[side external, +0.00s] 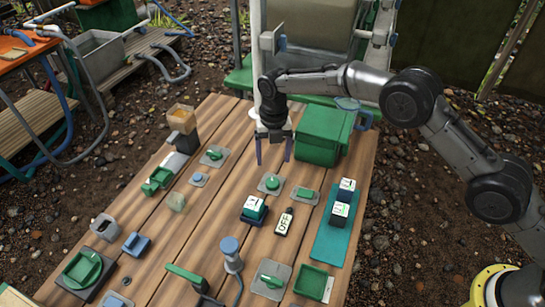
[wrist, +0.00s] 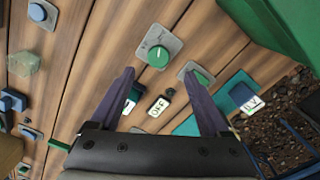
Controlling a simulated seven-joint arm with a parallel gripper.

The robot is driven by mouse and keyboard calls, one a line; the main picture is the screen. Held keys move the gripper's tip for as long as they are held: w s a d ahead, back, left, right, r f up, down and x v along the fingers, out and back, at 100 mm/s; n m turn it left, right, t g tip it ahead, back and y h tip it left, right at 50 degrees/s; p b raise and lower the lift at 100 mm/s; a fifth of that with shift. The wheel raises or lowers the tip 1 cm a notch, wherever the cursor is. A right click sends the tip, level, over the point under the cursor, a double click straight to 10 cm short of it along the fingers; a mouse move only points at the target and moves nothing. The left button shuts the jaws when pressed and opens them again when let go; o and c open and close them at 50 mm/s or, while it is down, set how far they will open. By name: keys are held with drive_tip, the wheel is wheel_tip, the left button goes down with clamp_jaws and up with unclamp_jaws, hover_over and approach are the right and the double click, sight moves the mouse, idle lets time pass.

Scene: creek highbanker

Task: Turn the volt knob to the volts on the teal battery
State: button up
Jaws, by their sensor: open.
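My gripper (side external: 273,160) is open and empty, pointing down above the wooden table. Its two purple fingers (wrist: 159,72) are spread in the wrist view. A round green knob (side external: 270,182) on a grey plate lies below it; the knob (wrist: 158,55) has a white pointer line and sits beyond the fingertips. I cannot tell which of the green knobs is the volt knob. A teal block with a white label (side external: 254,211), perhaps the teal battery, stands mid-table; a finger partly hides it in the wrist view. Its label is too small to read.
An OFF tag (side external: 285,222) lies beside the teal block. A teal mat (side external: 326,246) carries two dark labelled blocks. A green bin (side external: 322,133) stands close right of my gripper. A large green dial (side external: 82,270) and a blue post (side external: 231,255) stand nearer the front.

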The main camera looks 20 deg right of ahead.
sight(273, 182)
drive_tip(key=shift+s+a+f, duration=0.2)
drive_tip(key=shift+a+f, duration=0.05)
drive_tip(key=shift+f, duration=4.45)
drive_tip(key=c, duration=1.1)
drive_tip(key=n, duration=0.6)
drive_tip(key=o, duration=1.1)
